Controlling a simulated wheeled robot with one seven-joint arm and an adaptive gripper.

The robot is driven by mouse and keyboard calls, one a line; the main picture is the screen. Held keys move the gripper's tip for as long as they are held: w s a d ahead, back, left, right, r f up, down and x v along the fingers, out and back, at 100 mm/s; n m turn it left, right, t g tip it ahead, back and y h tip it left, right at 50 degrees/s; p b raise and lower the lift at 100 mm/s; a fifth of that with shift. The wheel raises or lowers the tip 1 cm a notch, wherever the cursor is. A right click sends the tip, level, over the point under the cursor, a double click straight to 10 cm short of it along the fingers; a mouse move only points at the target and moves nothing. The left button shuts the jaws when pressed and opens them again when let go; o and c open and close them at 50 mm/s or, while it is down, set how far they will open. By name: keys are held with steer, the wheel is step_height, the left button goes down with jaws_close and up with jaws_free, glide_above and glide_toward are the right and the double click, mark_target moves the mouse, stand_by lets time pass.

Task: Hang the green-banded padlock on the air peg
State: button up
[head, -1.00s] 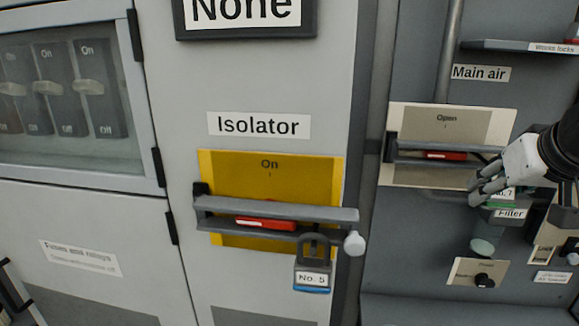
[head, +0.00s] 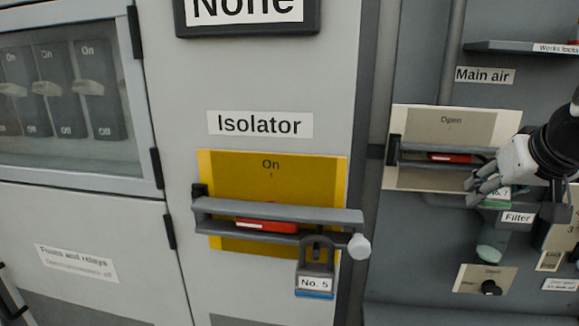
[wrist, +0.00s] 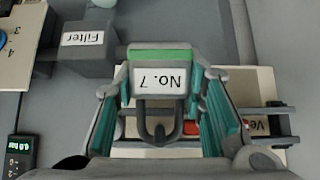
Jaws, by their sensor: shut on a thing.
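My gripper (head: 480,188) is shut on the green-banded padlock (head: 499,194), at the right of the head view. In the wrist view the padlock (wrist: 160,82) sits between the two fingers (wrist: 161,108), its No. 7 label upside down, its green band at the top and its dark shackle pointing down the picture. The Main air lever bar (head: 430,155) crosses a cream plate marked Open, just left of and behind my gripper. In the wrist view the shackle overlaps the bar and its red part. My gripper hides the bar's right end, so I cannot tell whether shackle and peg touch.
The Filter unit (head: 515,217) is close below and right of my gripper. A shelf (head: 520,46) juts out above. At left, the Isolator bar (head: 280,214) carries a blue-banded padlock (head: 315,283) labelled No. 5. The cabinet edge stands between both levers.

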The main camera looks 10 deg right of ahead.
stand_by(0.3)
steer(key=o, duration=1.3)
steer(key=v, duration=1.2)
steer(key=s+a+f+n+g+y, duration=0.1)
steer(key=s+a+f+n+g, duration=0.15)
steer(key=s+a+f, duration=0.55)
steer(key=s+a+f+n+g+y, duration=0.1)
steer(key=s+a+f+g, duration=0.4)
steer(key=a+f, duration=0.55)
steer(key=r+t+p, duration=0.1)
steer(key=r+p, duration=0.3)
steer(key=r, duration=0.1)
steer(key=s+r+t+p, duration=0.1)
steer(key=r+p, duration=0.4)
steer(key=d+r+t+p, duration=0.1)
steer(key=r+p, duration=0.4)
steer(key=shift+s+r+t, duration=0.25)
steer(key=shift+s, duration=0.15)
